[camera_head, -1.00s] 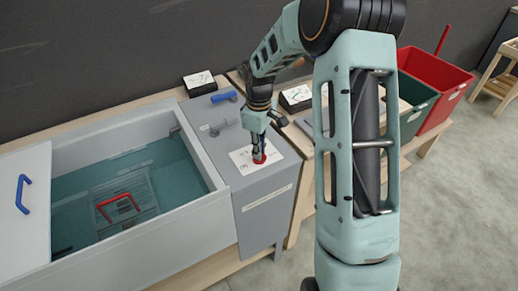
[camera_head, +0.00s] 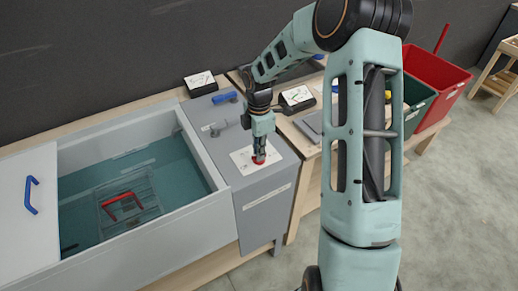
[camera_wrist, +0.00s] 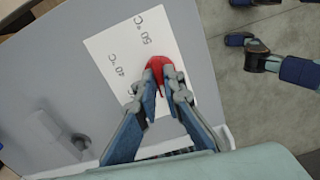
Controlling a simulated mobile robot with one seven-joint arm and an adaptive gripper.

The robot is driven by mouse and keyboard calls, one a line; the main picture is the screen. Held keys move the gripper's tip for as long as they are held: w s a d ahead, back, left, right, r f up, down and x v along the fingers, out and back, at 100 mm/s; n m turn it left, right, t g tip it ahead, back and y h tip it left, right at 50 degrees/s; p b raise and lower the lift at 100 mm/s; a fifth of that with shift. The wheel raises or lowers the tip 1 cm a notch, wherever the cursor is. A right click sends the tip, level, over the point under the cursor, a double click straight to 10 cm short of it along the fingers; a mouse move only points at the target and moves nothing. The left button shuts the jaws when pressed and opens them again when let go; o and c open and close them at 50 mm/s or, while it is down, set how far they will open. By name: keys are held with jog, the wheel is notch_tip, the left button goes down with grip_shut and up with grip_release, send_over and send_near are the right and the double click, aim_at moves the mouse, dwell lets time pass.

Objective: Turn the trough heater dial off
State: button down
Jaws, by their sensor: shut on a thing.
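The red heater dial (camera_head: 259,160) sits on a white label plate (camera_head: 244,164) on top of the grey heater box at the trough's right end. My gripper (camera_head: 260,155) points down onto the dial from above. In the wrist view my gripper (camera_wrist: 165,92) is shut on the red dial (camera_wrist: 160,64), with a finger on each side. The white plate (camera_wrist: 112,42) shows the printed marks 50 °C and 40 °C. The rest of the plate and part of the dial are hidden by the fingers.
The water-filled trough (camera_head: 195,205) lies left, with a red-handled basket (camera_head: 122,203) inside. A grey tap-like fitting (camera_head: 218,128) and blue handle (camera_head: 225,97) stand behind the dial. Green and red bins (camera_head: 435,85) are at right.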

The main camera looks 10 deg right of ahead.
jog(key=shift+n, duration=0.6)
jog(key=c, duration=2)
grip_release()
jog(key=shift+c, duration=0.2)
notch_tip(320, 180, up, 12)
